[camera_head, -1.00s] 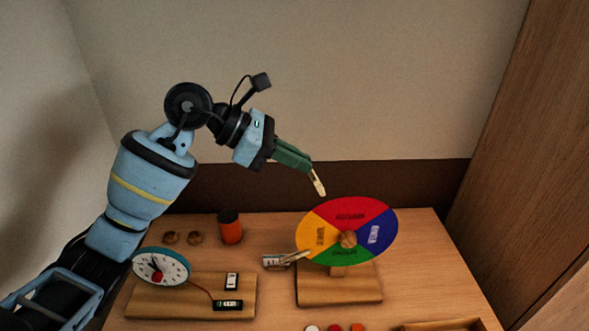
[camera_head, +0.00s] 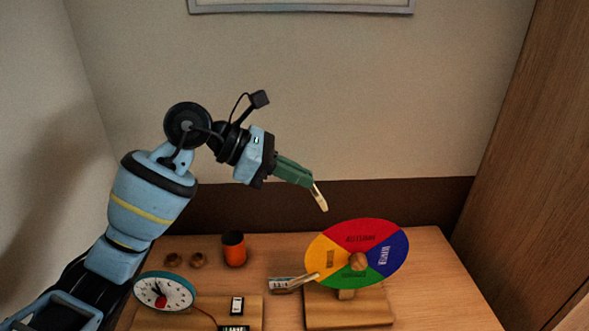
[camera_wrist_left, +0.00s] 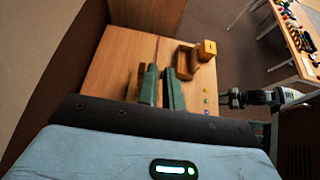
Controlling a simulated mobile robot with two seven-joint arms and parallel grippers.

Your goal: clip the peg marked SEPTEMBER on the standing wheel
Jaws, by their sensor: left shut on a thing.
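No marking on this peg can be read. In the left wrist view the green fingers (camera_wrist_left: 162,88) show. My right gripper (camera_wrist_left: 232,98) is small there; its jaws are unclear.
An orange cup (camera_head: 235,251) and round wooden pieces (camera_head: 198,261) are behind. A wooden tray (camera_wrist_left: 185,62) and yellow box (camera_wrist_left: 208,47) show in the wrist view. The table right of the wheel is clear.

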